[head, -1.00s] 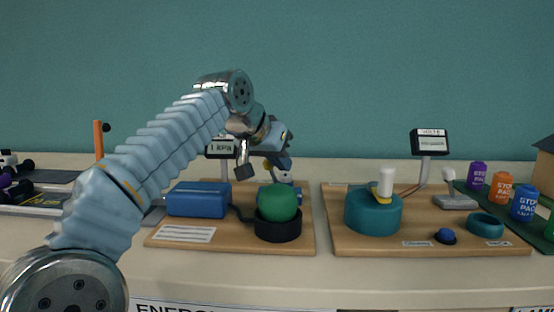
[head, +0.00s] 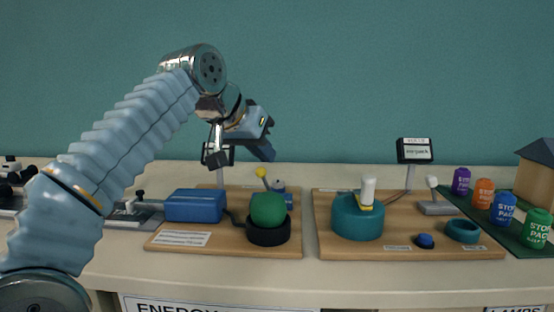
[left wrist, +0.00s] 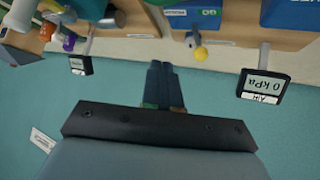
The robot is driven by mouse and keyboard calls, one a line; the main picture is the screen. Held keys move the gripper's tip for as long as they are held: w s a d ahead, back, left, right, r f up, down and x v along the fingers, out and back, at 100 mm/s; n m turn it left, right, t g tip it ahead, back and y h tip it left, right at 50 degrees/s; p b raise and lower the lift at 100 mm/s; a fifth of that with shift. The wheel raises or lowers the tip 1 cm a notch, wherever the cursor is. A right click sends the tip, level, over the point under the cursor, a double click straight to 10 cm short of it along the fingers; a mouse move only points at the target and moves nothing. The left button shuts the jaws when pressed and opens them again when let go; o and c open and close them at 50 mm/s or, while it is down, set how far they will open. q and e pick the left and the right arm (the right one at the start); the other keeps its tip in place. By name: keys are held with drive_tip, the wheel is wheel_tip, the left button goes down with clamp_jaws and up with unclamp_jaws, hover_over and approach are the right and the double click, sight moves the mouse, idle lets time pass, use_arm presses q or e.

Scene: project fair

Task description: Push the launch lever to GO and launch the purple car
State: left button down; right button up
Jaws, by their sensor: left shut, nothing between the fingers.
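My left gripper (head: 266,152) is shut and empty, raised above the back of the left wooden board. Its shut fingers (left wrist: 163,85) show in the left wrist view, apart from everything. At the far left of the head view, a dark track (head: 150,217) runs partly behind my left arm. A small black-topped upright piece (head: 140,195) stands on it; I cannot tell whether it is the launch lever. Small black-and-white items (head: 10,168) sit at the left edge. I cannot make out the purple car; my arm covers part of that area. My right gripper is out of view.
The left board (head: 225,250) carries a blue box (head: 194,205), a green dome (head: 268,209) and a yellow-knobbed lever (head: 262,172). The right board (head: 400,250) has a teal drum (head: 357,220) and a display (head: 415,150). Several coloured cylinders (head: 483,193) stand right. The counter's front strip is clear.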

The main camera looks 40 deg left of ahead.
use_arm(q)
drive_tip(key=v, duration=0.2)
drive_tip(key=shift+s+a+r, duration=0.1)
drive_tip(key=shift+s+a, duration=0.05)
drive_tip(key=shift+s, duration=0.15)
idle(0.4)
